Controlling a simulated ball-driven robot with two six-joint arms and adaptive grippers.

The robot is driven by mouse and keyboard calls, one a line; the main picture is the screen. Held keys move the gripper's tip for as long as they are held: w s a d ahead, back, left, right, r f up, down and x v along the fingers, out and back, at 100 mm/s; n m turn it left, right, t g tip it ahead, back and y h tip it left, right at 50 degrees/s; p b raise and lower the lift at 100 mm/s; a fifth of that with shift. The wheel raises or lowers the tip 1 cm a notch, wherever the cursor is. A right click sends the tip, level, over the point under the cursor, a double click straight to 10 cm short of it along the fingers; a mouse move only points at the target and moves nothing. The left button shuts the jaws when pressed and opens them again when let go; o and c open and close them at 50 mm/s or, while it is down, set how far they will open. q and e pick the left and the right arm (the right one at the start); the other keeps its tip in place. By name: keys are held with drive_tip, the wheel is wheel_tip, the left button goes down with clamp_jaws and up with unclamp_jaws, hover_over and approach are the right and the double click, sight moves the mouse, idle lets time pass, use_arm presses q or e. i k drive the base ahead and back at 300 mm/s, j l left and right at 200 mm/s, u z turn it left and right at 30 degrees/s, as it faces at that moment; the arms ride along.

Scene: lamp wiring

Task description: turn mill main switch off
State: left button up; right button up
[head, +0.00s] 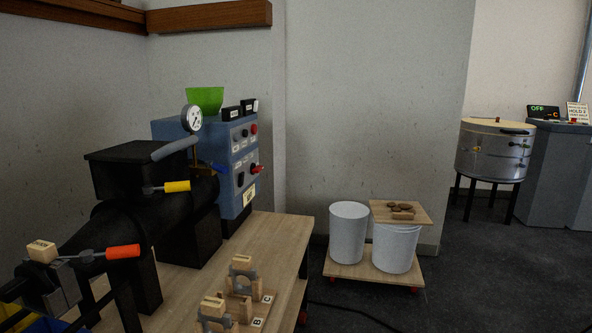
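The mill is a black machine (155,215) with a blue-grey control box (185,135) on a wooden table at the left. The box's panel, seen at an angle, carries a red button (253,129), a red knob (256,169) that sticks out, and a black knob (240,179). A small yellowish label (249,195) sits low on the panel. The lettering is too small to read, so I cannot tell which control is the main switch or how it is set. Neither of my grippers is in view.
A yellow handle (177,187), an orange handle (122,252) and a gauge (192,118) stick out from the mill. Wooden fixtures (241,275) stand on the table's front (277,232). White buckets (348,231) rest on a low dolly to the right.

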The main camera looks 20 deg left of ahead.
sight(253, 169)
drive_tip(key=i+l+z, duration=0.45)
drive_tip(key=i+l, duration=0.4)
drive_tip(key=i+u, duration=0.3)
drive_tip(key=i+l+u, duration=0.15)
drive_tip(key=i+u, duration=0.15)
drive_tip(key=i, duration=0.15)
drive_tip(key=i+l+u, duration=0.3)
drive_tip(key=i+j, duration=0.1)
